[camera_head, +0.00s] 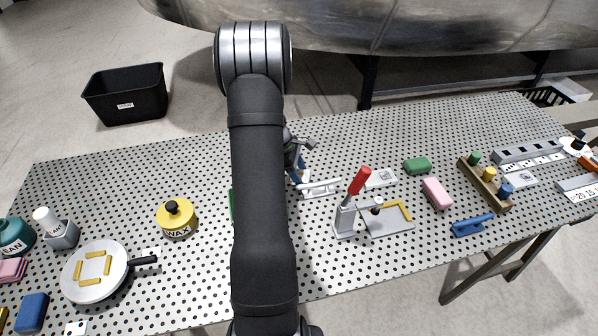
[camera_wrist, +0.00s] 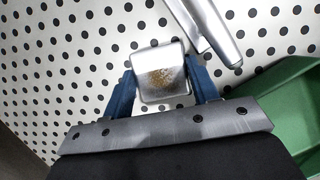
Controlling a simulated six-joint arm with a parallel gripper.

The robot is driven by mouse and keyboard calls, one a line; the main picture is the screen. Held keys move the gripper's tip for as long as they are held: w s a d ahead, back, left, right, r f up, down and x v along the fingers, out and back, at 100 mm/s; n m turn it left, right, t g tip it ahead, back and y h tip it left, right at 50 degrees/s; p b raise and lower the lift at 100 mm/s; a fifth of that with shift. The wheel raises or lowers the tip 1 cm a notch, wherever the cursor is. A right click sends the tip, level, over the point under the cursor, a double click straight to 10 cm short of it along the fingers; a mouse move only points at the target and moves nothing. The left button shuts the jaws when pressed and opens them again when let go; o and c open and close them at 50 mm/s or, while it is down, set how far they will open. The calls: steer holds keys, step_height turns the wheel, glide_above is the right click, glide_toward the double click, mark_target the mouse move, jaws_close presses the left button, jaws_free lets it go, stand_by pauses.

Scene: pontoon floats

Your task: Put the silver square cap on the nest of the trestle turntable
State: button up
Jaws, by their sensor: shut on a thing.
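The silver square cap (camera_wrist: 160,75) is between the blue fingers of my gripper (camera_wrist: 162,88) in the wrist view, with a brownish speckled patch on its face. My gripper is shut on it, over the perforated table. In the head view my arm hides most of my gripper (camera_head: 299,174), and I cannot make out the cap there. A white round disc (camera_head: 78,285), which looks like the turntable, lies at the left front. Yellow bars on it outline an empty square, seemingly the nest. A dark handle sticks out to its right.
A yellow WAX container (camera_head: 177,222) stands between the disc and my arm. A silver tool (camera_wrist: 207,30) and a green tray-like thing (camera_wrist: 275,115) lie close to my gripper. A red-handled clamp (camera_head: 347,215) stands to the right. Bottles stand at the far left.

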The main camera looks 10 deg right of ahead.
steer(key=o, duration=0.8)
steer(key=shift+f, duration=0.15)
steer(key=shift+o, duration=0.3)
steer(key=v, duration=1.2)
